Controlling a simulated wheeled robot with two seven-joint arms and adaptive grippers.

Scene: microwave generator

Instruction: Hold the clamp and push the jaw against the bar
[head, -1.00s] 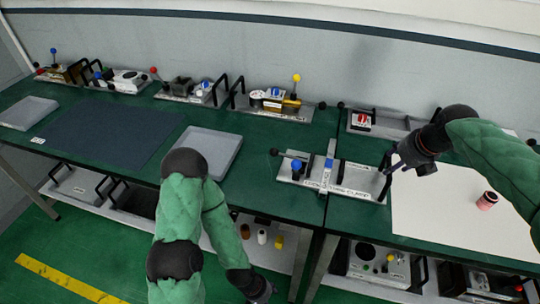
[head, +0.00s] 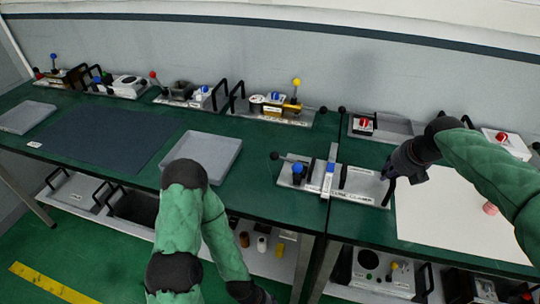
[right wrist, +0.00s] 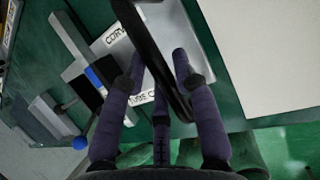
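The clamp fixture (head: 358,192) is a light metal plate with printed lettering on the right part of the green bench. It has a blue knob (head: 298,168), an upright pale bar (head: 330,172) with a blue part, and a black handle at its right end. The blue knob also shows in the right wrist view (right wrist: 82,143). My right gripper (head: 396,180) is at that right end. In the right wrist view its fingers (right wrist: 160,75) are apart, with the black handle (right wrist: 150,50) running between them; firm contact is not clear. My left gripper (head: 262,297) hangs low at the bottom edge, its fingers mostly cut off.
A white sheet (head: 450,220) with a pink spool (head: 490,208), partly behind my right arm, lies right of the clamp. A grey tray (head: 203,157) and dark mat (head: 105,138) lie to the left. Several fixtures with handles line the wall. Bench between tray and clamp is clear.

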